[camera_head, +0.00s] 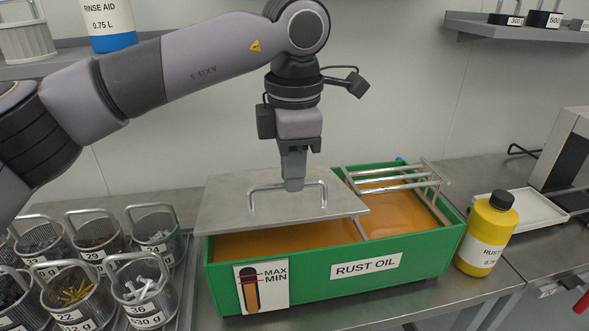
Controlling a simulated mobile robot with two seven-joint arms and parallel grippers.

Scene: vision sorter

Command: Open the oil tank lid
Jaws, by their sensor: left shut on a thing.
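The oil tank (430,250) is a green box labelled RUST OIL with orange oil inside. Its flat grey metal lid (225,205) covers most of the left part and has a bar handle (262,188). My left gripper (293,184) points down from above and is shut on the middle of that handle. Orange oil shows between the lid's front edge and the tank's front rim, and the lid appears raised off the rim there. The lid's left edge reaches slightly past the tank. My right gripper is not in view.
A metal rack (388,178) sits over the tank's right part. A yellow RUST OIL bottle (487,235) stands close by the tank's right end. Several wire baskets of metal parts (145,290) stand at left. A white tray (530,209) lies at right. Shelves hang above.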

